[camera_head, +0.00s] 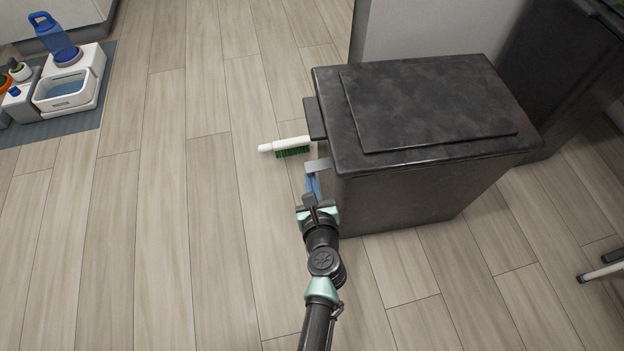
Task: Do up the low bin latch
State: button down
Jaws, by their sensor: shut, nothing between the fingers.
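The bin (425,190) is a dark grey box with a flat mottled lid (430,105), which lies down over it. A dark block (315,118) sticks out from its left side near the top. A lighter grey piece (318,165) sits nearer on the same side, with a blue part (313,186) below it. I cannot tell which of these is the latch or how it is set. My gripper (310,196) is shut and empty at the bin's near left corner, close by the blue part. I cannot tell whether they touch.
A white brush with green bristles (292,152) lies on the floor left of the bin. A mat (65,130) with a blue-bottled water dispenser (58,42) is at the far left. A white cabinet stands behind the bin. The floor (170,220) on the left is clear.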

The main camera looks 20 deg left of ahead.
aim_at(307, 173)
jog(key=shift+r, duration=0.15)
jog(key=r+m+y+p, duration=0.1)
jog(key=m+p, duration=0.1)
jog(key=r+m+y+p, duration=0.1)
jog(key=r+m+p, duration=0.1)
jog(key=r+m+g+y+p, duration=0.1)
jog(key=m+p, duration=0.1)
jog(key=p, duration=0.1)
jog(key=shift+s+a+r, duration=0.15)
jog(key=shift+s+a, duration=0.05)
jog(key=shift+a, duration=0.15)
jog(key=m+y, duration=0.1)
jog(key=r+m+p, duration=0.1)
jog(key=shift+w+d+r+m+g+y+p, duration=0.2)
jog(key=shift+r+m+g+y+p, duration=0.1)
jog(key=shift+m+y, duration=0.1)
jog(key=shift+w+d+r+m+y, duration=0.1)
jog(key=shift+d+r+m+y, duration=0.25)
jog(key=shift+m, duration=0.45)
jog(key=shift+w+d+r+m+y, duration=0.15)
jog(key=shift+r+m+y, duration=0.25)
jog(key=shift+m, duration=0.4)
jog(key=shift+s+a, duration=0.1)
